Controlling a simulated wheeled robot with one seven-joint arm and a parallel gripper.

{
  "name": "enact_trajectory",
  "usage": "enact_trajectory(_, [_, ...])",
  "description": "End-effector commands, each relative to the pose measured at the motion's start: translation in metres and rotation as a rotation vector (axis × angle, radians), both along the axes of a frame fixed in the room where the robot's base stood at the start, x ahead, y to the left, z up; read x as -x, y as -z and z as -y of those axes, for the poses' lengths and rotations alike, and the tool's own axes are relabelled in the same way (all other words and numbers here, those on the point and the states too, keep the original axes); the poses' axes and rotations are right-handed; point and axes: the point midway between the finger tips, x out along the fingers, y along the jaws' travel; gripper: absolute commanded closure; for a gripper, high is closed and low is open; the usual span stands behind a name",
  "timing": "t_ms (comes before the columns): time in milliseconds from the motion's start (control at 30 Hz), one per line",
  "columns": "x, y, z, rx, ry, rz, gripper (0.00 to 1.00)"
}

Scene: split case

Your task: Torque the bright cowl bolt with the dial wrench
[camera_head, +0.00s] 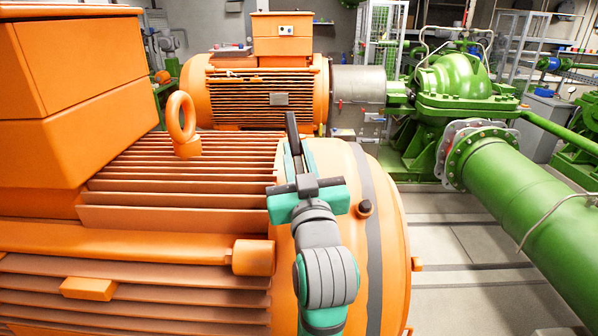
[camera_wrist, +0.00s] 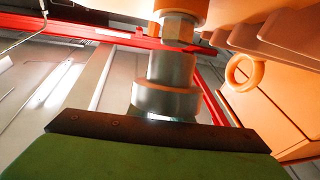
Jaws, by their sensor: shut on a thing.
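My gripper (camera_head: 306,187) is in front of the rounded orange cowl (camera_head: 340,165) of the near motor. It is shut on a long dark bar (camera_head: 292,135), which looks like the dial wrench and points up and away. In the wrist view a steel socket (camera_wrist: 170,68) with a wide collar stands beyond a dark plate. A tan hex bolt head (camera_wrist: 178,28) under an orange boss is in line with the socket's end, touching it or very close. I cannot tell if the socket is seated. No dial face shows. A brown bolt (camera_head: 364,208) sits right of my gripper on the cowl.
The near motor has fins (camera_head: 180,220) and a lifting eye (camera_head: 181,118). A second orange motor (camera_head: 262,90) and a green pump (camera_head: 455,85) stand behind. A green pipe (camera_head: 530,195) runs along the right. Grey floor (camera_head: 460,240) is clear between cowl and pipe.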

Motion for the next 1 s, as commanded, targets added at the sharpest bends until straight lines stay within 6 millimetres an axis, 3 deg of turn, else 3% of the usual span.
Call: enact_trajectory(1000, [0.015, -0.027, 0.000, 0.000, 0.000, 0.002, 1.00])
